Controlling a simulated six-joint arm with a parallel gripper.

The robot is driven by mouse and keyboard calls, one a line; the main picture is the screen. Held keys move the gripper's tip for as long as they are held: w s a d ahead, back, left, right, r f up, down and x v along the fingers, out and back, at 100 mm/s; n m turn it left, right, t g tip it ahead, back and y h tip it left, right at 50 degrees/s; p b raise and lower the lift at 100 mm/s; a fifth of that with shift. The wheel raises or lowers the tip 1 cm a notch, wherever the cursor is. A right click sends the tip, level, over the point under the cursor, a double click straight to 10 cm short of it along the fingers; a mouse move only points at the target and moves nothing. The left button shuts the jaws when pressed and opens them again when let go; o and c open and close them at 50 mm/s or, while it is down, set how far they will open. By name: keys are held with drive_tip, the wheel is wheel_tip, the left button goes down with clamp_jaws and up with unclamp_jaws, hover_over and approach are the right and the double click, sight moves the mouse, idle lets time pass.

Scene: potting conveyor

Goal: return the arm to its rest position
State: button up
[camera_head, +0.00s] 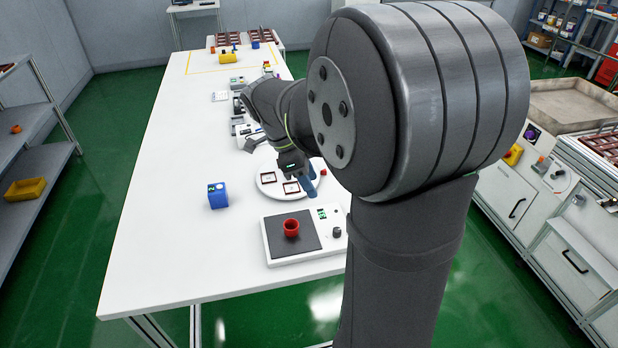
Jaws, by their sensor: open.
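My gripper (305,184) is at the end of my dark grey arm, over the right part of a white round plate (268,194) on the table. Its blue fingers show small, with no object visible between them, and they are apart. The plate carries two small dark-framed squares (291,188). My arm's large joint and upright link fill the right middle of the view and hide part of the table and plate surroundings.
A red cup (291,228) stands on the dark pad of a white device (274,256) in front of the plate. A blue box (217,195) stands to the left. Several instruments line the table (160,230) behind. The table's left side is clear.

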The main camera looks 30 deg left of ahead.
drive_tip(key=shift+f, duration=0.1)
idle(0.3)
drive_tip(key=x, duration=1.7)
drive_tip(key=shift+w+d+f, duration=0.1)
drive_tip(key=shift+w, duration=0.05)
drive_tip(key=shift+n+t+y, duration=0.3)
drive_tip(key=shift+n+t, duration=0.1)
drive_tip(key=shift+n, duration=0.7)
drive_tip(key=n, duration=0.2)
drive_tip(key=n+t+y, duration=0.1)
drive_tip(key=n, duration=0.2)
drive_tip(key=shift+d+n+y, duration=0.2)
drive_tip(key=shift+n+y, duration=0.1)
drive_tip(key=n, duration=0.2)
drive_tip(key=n+y, duration=0.1)
drive_tip(key=n, duration=0.1)
drive_tip(key=shift+d+y, duration=0.1)
drive_tip(key=shift+y, duration=0.2)
drive_tip(key=shift+n+y, duration=0.7)
drive_tip(key=shift+n, duration=1.1)
drive_tip(key=shift+n, duration=0.4)
